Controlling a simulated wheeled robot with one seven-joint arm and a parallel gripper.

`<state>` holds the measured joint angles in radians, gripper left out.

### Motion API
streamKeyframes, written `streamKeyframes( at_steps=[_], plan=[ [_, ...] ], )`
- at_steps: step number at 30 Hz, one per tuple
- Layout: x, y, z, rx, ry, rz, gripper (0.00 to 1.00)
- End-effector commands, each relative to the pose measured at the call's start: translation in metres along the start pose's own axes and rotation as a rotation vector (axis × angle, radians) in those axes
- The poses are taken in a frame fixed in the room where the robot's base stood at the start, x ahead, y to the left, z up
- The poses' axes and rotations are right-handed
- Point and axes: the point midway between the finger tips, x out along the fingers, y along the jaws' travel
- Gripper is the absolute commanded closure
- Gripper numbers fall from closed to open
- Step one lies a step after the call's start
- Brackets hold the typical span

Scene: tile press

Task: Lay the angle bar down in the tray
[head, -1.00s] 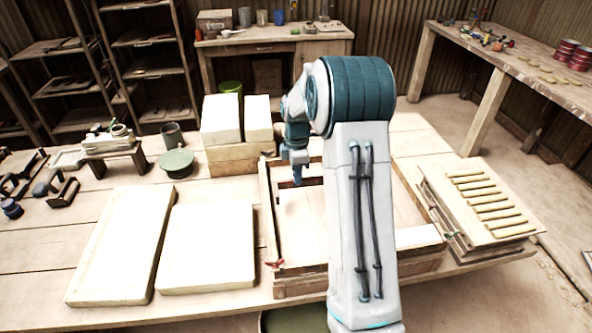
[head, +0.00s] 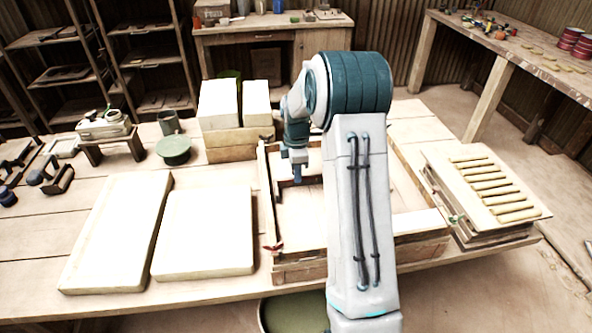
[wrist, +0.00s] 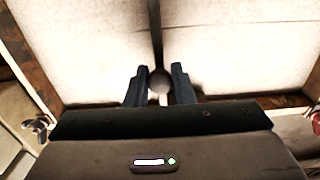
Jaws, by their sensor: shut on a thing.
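My gripper (head: 297,178) is over the back left part of the wooden tray (head: 300,270). In the wrist view its two blue fingers (wrist: 160,86) are closed on a dark rounded part of the angle bar (wrist: 159,79). A dark strip runs away from that part, between two pale panels of the tray floor. I cannot tell whether the whole strip is the bar. The tray's brown rim (wrist: 22,52) shows at both sides. In the head view my arm hides much of the tray, and I cannot tell whether the bar touches the floor.
Two pale slabs (head: 205,235) lie left of the tray. Stacked pale blocks (head: 218,105) stand behind it, near a green round lid (head: 173,150). A stack of boards with several yellow strips (head: 490,190) is at the right. Red wing nuts (head: 272,247) stick out at the tray's edge.

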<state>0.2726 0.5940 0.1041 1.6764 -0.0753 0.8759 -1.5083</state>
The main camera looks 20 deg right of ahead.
Motion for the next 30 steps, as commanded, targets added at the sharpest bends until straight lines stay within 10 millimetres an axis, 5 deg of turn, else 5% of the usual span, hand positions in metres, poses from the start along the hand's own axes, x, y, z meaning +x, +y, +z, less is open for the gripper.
streamKeyframes(
  at_steps=[22,23,25,30],
  plan=[
    [0.0049,-0.0001,-0.0001,-0.001,0.0,0.0,1.0],
    [0.005,-0.0001,-0.0001,-0.001,0.0,0.0,0.73],
    [0.0051,-0.0002,-0.0001,-0.001,0.0,-0.001,0.53],
    [0.0049,-0.0001,-0.0001,-0.001,0.0,0.0,0.53]
  ],
)
